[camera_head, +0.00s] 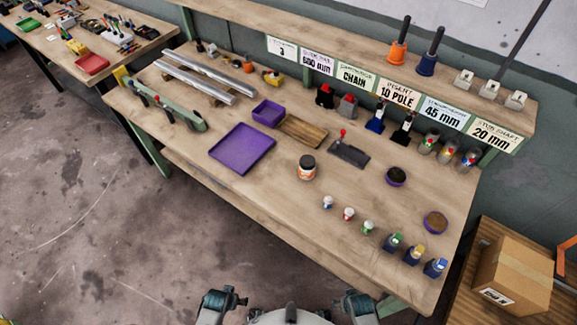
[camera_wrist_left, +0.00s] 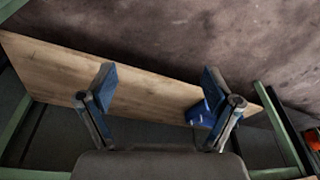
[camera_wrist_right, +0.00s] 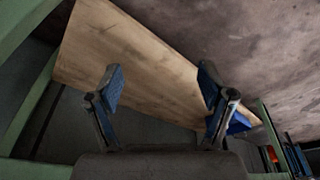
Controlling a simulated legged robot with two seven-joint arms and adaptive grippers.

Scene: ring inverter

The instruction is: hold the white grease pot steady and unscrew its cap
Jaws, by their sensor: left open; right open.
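The white grease pot (camera_head: 306,171) stands upright near the middle of the workbench, with an orange band on its side. Its dark cap (camera_head: 307,161) sits on top. In the head view only parts of my two arms show at the bottom edge, well short of the pot. My left gripper (camera_wrist_left: 158,80) is open and empty in the left wrist view. My right gripper (camera_wrist_right: 160,80) is open and empty in the right wrist view. The pot shows in neither wrist view.
A purple tray (camera_head: 242,149) lies left of the pot, and a dark block with a red-knobbed lever (camera_head: 348,152) stands behind it. Several small bottles (camera_head: 348,213) stand to the right front. The bench front-left of the pot is clear.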

